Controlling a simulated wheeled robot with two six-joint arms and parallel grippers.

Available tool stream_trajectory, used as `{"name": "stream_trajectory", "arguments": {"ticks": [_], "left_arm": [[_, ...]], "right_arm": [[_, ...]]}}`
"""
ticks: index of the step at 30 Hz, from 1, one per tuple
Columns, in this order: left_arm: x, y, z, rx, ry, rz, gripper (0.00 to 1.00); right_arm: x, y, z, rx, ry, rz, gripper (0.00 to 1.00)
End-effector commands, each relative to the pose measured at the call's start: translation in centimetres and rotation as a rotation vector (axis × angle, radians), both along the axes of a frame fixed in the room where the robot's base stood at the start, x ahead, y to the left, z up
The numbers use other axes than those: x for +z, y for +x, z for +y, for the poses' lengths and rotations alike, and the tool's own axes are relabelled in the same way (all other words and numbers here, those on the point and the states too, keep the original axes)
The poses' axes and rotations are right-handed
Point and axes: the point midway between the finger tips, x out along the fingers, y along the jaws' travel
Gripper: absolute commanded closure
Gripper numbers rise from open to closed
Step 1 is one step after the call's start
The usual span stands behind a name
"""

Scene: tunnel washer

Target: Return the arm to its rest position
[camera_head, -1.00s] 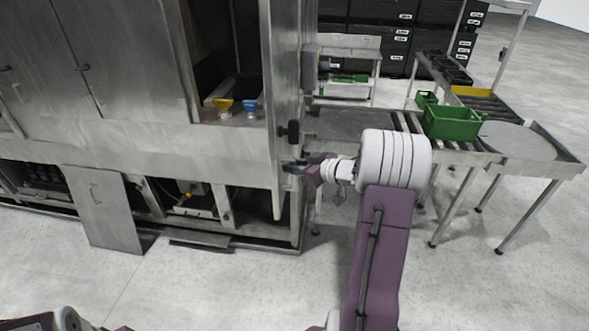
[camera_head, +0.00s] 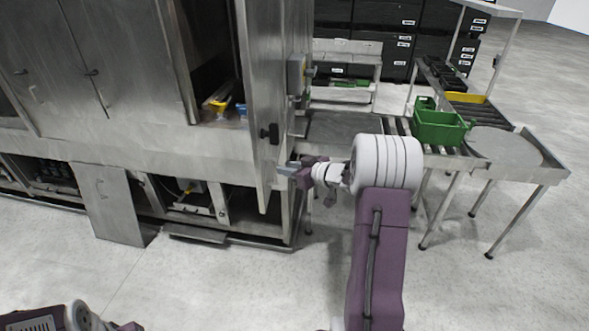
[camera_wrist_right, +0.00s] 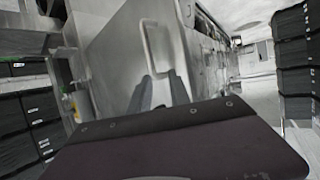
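My right arm reaches forward in the head view, and its right gripper (camera_head: 284,171) is beside the lower part of the steel washer door (camera_head: 264,90). In the right wrist view the two dark fingers (camera_wrist_right: 159,92) stand apart with a gap between them. A pale bar handle (camera_wrist_right: 146,48) on a steel panel shows just beyond the fingertips. I cannot tell whether they touch it. Nothing is seen held. Part of my left arm shows at the bottom left of the head view, but its gripper fingers are not seen.
The washer (camera_head: 100,120) fills the left, with yellow and blue items (camera_head: 220,104) in its opening. A roller conveyor with a green crate (camera_head: 438,128) and round plate (camera_head: 505,148) stands right of my arm. Dark storage units (camera_head: 420,30) stand behind. Front floor is clear.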

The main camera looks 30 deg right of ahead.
Motion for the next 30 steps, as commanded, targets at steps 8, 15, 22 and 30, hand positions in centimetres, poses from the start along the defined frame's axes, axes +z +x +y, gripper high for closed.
{"name": "stream_trajectory", "arguments": {"ticks": [8,15,22,30], "left_arm": [[-0.1,0.0,0.0,0.0,0.0,0.0,0.35],[-3.0,0.1,0.0,0.0,0.0,-0.001,0.35],[-13.8,0.1,0.0,0.0,0.0,0.001,0.35],[-19.2,0.1,0.0,0.0,0.0,0.0,0.35]], "right_arm": [[-0.1,0.0,0.0,-0.001,0.0,0.0,0.77],[-3.2,0.3,0.5,-0.067,-0.036,0.033,0.77],[-19.8,-8.1,5.2,-0.348,-0.166,0.466,0.77],[-30.0,-23.3,12.9,-0.316,-0.153,0.964,0.77]]}}
